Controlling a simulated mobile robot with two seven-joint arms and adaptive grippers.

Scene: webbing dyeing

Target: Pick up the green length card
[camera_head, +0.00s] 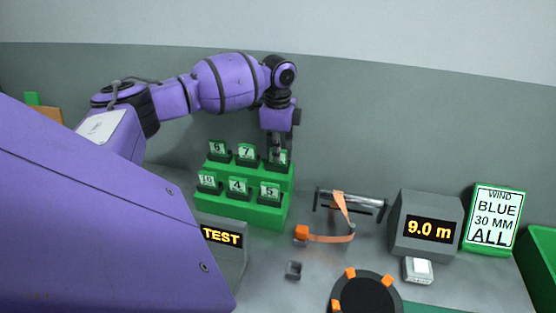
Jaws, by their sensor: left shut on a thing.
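A green stepped rack (255,214) on the worktop holds several green-edged length cards in two rows. The back row shows cards 6 (217,149) and 7 (246,152), with a third card (284,158) at its right end. The front row shows cards 10 (207,180), 4 (237,186) and 5 (269,190). My left gripper (276,152) points down and is shut on the back-right card, which still appears at its slot. The fingers cover most of that card, so its number cannot be read. My right gripper is not in view.
Right of the rack are a metal roller stand (368,201) with orange webbing (330,239), a grey display (428,229) reading 9.0 m, and a sign (492,218) reading WIND BLUE 30 MM ALL. A TEST display (222,237) stands in front of the rack. A dark round plate (366,296) is at front.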

